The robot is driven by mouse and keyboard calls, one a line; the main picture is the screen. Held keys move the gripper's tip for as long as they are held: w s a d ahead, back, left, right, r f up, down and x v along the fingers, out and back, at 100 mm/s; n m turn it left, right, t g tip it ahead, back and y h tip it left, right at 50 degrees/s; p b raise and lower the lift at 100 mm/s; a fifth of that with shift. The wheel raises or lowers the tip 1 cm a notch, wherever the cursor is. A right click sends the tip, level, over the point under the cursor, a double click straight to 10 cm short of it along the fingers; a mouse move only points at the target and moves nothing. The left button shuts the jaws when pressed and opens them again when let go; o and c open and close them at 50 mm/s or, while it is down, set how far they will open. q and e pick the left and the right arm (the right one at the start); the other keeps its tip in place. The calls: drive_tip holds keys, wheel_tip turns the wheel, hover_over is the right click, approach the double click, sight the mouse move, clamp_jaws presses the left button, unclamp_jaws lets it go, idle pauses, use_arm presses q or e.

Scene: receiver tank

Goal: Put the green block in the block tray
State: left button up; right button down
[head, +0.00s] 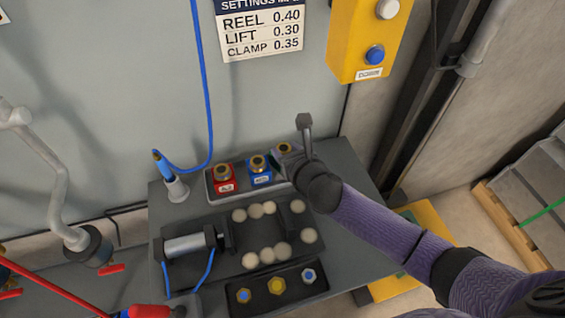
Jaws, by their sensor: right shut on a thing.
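My right gripper (289,158) is shut at the right end of the block tray (244,190). A brass-topped block, the green block (285,148), is in its jaws. Only the brass top shows clearly; the gripper hides its body, so I cannot tell whether it touches the tray floor. A red block (225,186) and a blue block (260,178) with brass tops stand upright in the tray, left of my gripper. My left gripper is not in view.
In front of the tray is a dark fixture with several pale round pieces (250,261) and a cylinder (185,246). A front tray (312,290) holds three fittings. A blue hose (205,90) hangs at the left. A yellow control box (350,50) is on the wall.

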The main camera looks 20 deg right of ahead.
wheel_tip(320, 180, down, 2)
drive_tip(key=shift+f+b, duration=0.2)
drive_tip(key=shift+b, duration=0.25)
drive_tip(key=shift+r, duration=0.25)
drive_tip(key=shift+f, duration=0.2)
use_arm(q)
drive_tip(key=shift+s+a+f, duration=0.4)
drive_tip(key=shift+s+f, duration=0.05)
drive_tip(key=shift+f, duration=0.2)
use_arm(e)
drive_tip(key=shift+c, duration=1.2)
unclamp_jaws()
drive_tip(key=shift+r, duration=0.25)
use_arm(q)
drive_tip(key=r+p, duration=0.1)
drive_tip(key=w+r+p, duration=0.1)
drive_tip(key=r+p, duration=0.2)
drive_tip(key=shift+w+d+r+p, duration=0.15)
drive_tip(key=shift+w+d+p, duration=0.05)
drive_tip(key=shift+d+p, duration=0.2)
use_arm(e)
drive_tip(key=v, duration=1.2)
drive_tip(key=shift+f, duration=0.1)
